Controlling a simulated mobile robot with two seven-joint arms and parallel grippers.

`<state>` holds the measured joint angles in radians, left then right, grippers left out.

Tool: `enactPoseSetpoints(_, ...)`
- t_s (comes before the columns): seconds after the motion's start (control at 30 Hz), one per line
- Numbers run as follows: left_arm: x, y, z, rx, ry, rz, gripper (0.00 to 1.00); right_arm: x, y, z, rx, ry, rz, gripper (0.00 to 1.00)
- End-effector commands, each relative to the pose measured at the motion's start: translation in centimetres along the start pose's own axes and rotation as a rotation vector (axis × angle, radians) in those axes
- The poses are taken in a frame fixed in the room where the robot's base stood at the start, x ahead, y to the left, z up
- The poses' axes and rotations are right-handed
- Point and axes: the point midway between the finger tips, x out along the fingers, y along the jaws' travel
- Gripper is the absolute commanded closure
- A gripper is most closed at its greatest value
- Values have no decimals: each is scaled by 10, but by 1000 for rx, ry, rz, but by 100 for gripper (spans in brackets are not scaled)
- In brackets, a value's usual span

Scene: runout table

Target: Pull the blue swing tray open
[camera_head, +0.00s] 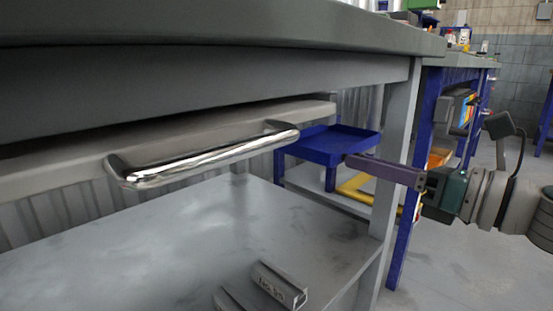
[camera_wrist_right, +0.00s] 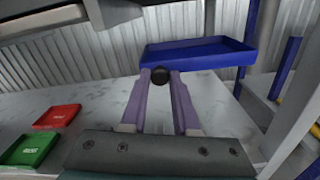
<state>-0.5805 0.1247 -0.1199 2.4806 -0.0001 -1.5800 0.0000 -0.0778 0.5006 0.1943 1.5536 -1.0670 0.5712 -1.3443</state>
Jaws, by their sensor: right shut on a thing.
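The blue swing tray (camera_head: 335,146) is a shallow open tray under the grey workbench, beside its right front leg in the head view. It also shows at the top of the right wrist view (camera_wrist_right: 190,57) and looks empty. A round black knob (camera_wrist_right: 160,76) sits at its near edge. My right gripper (camera_head: 353,159) reaches in from the right, its long purple fingers at the tray's near corner. In the wrist view its fingertips (camera_wrist_right: 159,78) are shut on the knob. My left gripper is not in view.
The grey workbench (camera_head: 230,68) has a shiny drawer handle (camera_head: 210,157) at front. Its grey lower shelf (camera_head: 190,230) holds metal pieces (camera_head: 280,285); the wrist view shows red (camera_wrist_right: 57,116) and green (camera_wrist_right: 30,149) boxes. The bench leg (camera_head: 397,160) stands close to my fingers.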

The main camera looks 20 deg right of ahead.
Motion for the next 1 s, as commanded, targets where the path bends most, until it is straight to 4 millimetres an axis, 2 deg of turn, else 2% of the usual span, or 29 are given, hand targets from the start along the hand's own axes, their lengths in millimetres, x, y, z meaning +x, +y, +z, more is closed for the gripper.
enactPoseSetpoints(0.03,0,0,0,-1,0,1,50,0,0,0,0,0,0,81)
enactPoseSetpoints(0.2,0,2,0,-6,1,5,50,0,0,0,0,0,0,100)
enactPoseSetpoints(1.0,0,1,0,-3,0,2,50,0,0,0,1,0,0,100)
